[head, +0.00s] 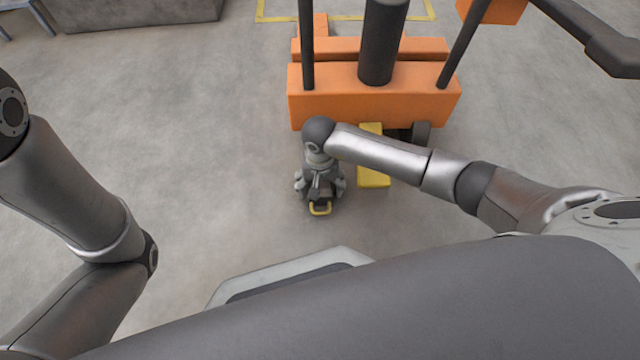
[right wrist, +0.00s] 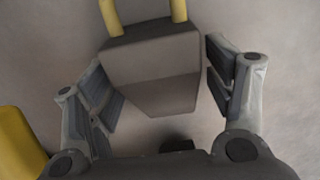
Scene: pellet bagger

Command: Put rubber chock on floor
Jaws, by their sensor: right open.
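The rubber chock (right wrist: 155,72) is a dark grey wedge-like block with a yellow handle (right wrist: 143,14). In the head view the chock (head: 321,194) is partly hidden under my right gripper (head: 320,187), with its yellow handle (head: 320,210) showing at the near side. The right gripper is open, with one finger on each side of the chock. In the right wrist view a narrow gap shows at the right finger; contact at the left finger is unclear. The chock appears to be at the floor (head: 230,150). My left arm shows at the left, but its gripper is out of view.
An orange machine base (head: 372,96) with dark posts and a wheel (head: 421,133) stands just beyond. A yellow block (head: 373,178) lies right of the right gripper. Open floor extends left. A grey block (head: 140,12) stands at the far left.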

